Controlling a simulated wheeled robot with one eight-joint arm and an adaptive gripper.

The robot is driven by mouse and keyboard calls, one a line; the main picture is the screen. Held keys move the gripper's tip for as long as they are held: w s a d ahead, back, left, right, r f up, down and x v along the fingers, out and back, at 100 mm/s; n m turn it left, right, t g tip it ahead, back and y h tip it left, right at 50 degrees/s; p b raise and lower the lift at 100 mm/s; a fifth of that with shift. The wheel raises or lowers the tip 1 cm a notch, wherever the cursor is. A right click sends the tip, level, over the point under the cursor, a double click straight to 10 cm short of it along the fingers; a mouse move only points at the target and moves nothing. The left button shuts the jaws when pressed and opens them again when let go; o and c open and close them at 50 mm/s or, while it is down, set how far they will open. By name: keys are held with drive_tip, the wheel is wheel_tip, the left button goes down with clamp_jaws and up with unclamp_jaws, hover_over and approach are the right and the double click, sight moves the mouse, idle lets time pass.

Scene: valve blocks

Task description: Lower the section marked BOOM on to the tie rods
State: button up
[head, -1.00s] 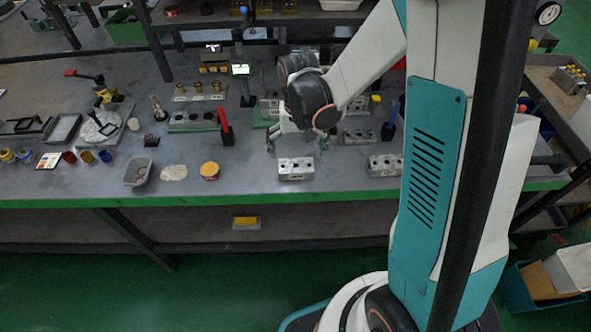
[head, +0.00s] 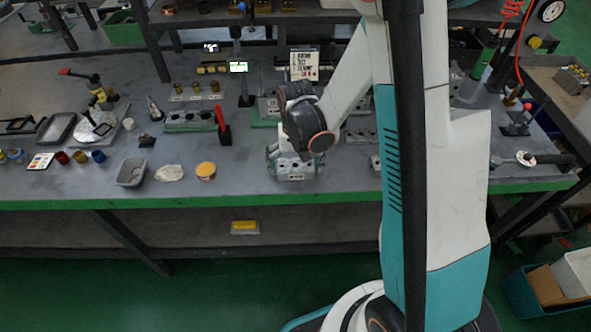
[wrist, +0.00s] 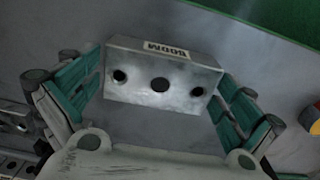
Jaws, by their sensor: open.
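The grey metal section marked BOOM (wrist: 165,73) fills the middle of the wrist view, its label on the top edge and three round holes in the face toward me. In the head view this block (head: 296,173) sits near the bench's front edge. My gripper (wrist: 160,82) is open, with teal-padded fingers on either side of the block; a gap shows at the right, and I cannot tell whether the left finger touches. In the head view my gripper (head: 291,160) is low over the block, partly hidden by my wrist. I cannot make out the tie rods.
A green-edged plate (head: 265,124) stands behind my gripper, partly covered by the arm. A red-handled tool (head: 222,126) stands upright to the left. A round yellow-lidded tin (head: 205,171) and a grey tray (head: 132,172) lie left along the front. The bench between tin and block is clear.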

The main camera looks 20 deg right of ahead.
drive_tip(key=c, duration=1.2)
drive_tip(key=shift+r, duration=0.1)
